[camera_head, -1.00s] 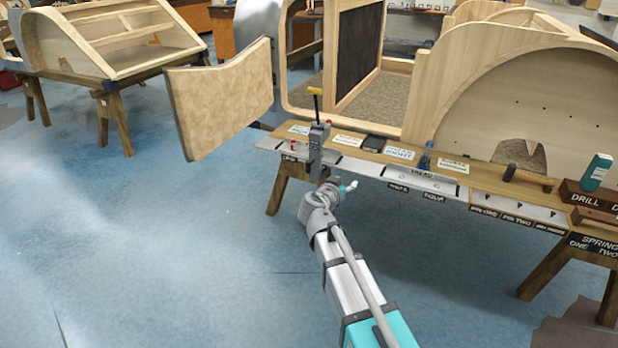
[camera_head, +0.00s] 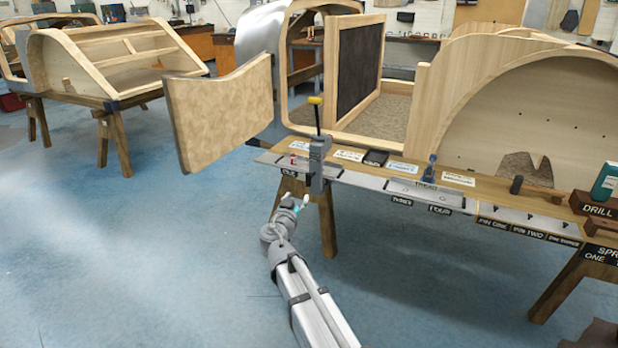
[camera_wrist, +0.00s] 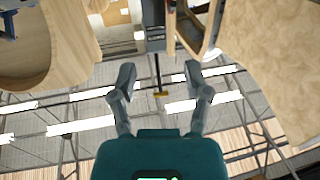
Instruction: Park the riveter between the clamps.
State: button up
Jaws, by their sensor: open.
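A grey upright tool (camera_head: 318,166) with a long black handle and yellow tip stands at the left end of the bench's front edge; it may be the riveter, but I cannot tell for sure. In the wrist view its grey body (camera_wrist: 154,28) is at top centre, with the handle pointing down and the yellow tip between my fingers in the picture. My gripper (camera_head: 294,200) is open and empty, lower than the tool and slightly left of it; its spread fingers also show in the wrist view (camera_wrist: 159,73). A small blue tool (camera_head: 431,170) stands farther right. I cannot identify the clamps.
A hammer-like tool (camera_head: 517,186) and a teal box (camera_head: 606,181) are at right. A curved wooden panel (camera_head: 222,112) overhangs at left. Blue floor is clear in front.

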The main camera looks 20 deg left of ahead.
aim_at(308, 177)
jog(key=shift+w, duration=0.15)
jog(key=w, duration=0.4)
jog(key=w+a, duration=0.1)
jog(key=w, duration=0.8)
jog(key=shift+w+a, duration=0.2)
jog(key=shift+a, duration=0.05)
